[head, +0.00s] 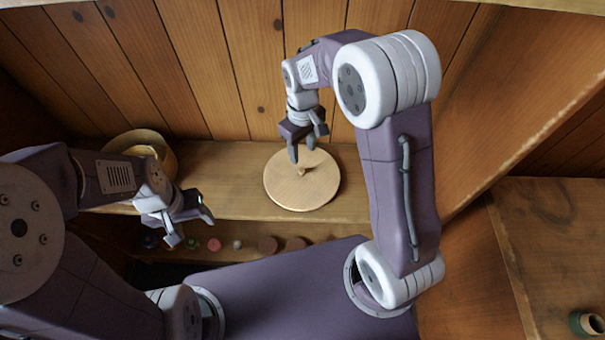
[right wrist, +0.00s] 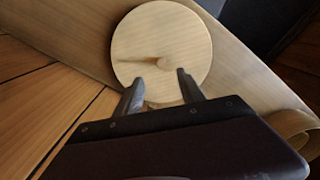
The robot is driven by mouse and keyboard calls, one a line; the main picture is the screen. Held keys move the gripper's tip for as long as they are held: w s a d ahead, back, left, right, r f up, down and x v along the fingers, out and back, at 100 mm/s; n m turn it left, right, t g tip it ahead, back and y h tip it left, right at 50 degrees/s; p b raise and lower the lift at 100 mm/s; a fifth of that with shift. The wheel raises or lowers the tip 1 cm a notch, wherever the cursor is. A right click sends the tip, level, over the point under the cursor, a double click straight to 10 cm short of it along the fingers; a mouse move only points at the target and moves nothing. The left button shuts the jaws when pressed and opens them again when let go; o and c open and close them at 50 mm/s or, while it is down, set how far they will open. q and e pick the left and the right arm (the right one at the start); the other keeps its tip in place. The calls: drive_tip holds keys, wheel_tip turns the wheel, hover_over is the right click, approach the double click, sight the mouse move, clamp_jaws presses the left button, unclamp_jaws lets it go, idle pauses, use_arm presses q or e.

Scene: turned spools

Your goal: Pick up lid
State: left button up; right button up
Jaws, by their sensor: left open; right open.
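The lid (head: 318,187) is a round, pale wooden disc with a small knob in its middle. It rests on the wooden shelf in the head view, right of centre. It also shows in the right wrist view (right wrist: 190,40), with its knob just beyond the fingertips. My right gripper (head: 303,155) is open over the far part of the lid, its fingers pointing toward the knob; in the right wrist view its fingers (right wrist: 160,80) are apart with nothing between them. My left gripper (head: 192,232) is open and empty, left of the lid and in front of the shelf.
A round wooden container (head: 150,143) stands on the shelf (head: 232,180) at the left, partly behind my left arm. Several small coloured round things (head: 214,244) lie in a row below the shelf edge. A dark green spool (head: 587,323) is at the lower right. A plank wall closes the back.

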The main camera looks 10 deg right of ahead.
sight(302, 170)
wheel_tip(302, 170, down, 4)
drive_tip(key=shift+r, duration=0.1)
drive_tip(key=f, duration=0.4)
drive_tip(key=shift+s+a+f, duration=0.15)
drive_tip(key=shift+s+f, duration=0.05)
drive_tip(key=shift+w+f, duration=0.15)
drive_tip(key=shift+f, duration=0.25)
clamp_jaws()
